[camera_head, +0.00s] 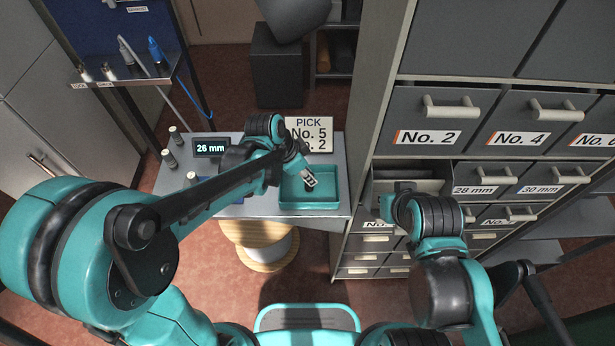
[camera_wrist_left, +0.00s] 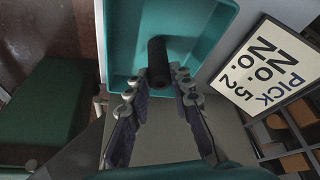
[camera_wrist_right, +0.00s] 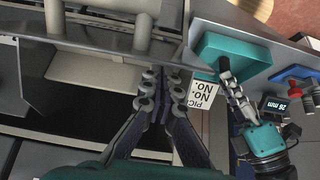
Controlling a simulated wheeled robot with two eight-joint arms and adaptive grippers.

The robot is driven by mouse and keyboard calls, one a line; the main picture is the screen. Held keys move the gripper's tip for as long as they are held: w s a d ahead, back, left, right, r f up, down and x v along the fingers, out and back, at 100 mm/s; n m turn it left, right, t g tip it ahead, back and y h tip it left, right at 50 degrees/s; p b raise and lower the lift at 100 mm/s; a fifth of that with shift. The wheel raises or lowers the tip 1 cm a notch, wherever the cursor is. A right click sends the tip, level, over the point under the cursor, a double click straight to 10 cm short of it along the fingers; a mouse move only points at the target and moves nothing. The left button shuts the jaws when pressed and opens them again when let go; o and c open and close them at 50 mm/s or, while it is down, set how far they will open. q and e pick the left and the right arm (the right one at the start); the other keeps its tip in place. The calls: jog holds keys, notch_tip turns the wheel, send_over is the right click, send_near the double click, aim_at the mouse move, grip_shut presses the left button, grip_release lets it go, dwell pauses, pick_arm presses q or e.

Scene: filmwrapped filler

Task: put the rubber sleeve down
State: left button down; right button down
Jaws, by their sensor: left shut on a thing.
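The rubber sleeve (camera_wrist_left: 158,62) is a short black cylinder in the left wrist view. My left gripper (camera_wrist_left: 157,84) is shut on its near end, and the sleeve points into the teal tray (camera_wrist_left: 222,22). In the head view my left gripper (camera_head: 309,181) is over the teal tray (camera_head: 322,208); the sleeve is hard to make out there. Whether the sleeve touches the tray floor cannot be told. My right gripper (camera_wrist_right: 162,84) has its fingers close together beside an open drawer; whether they hold anything is unclear.
The tray stands on a grey bench by a sign (camera_head: 309,133) reading PICK No. 5, No. 2. A display (camera_head: 210,148) reads 26 mm. A drawer (camera_head: 408,184) stands open in the cabinet on the right. A wooden spool (camera_head: 262,250) is below the bench.

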pick_arm(q)
jog(key=shift+f, duration=0.3)
pick_arm(e)
jog(key=shift+f, duration=0.15)
pick_arm(q)
jog(key=c, duration=1.3)
grip_release()
jog(key=shift+c, duration=0.2)
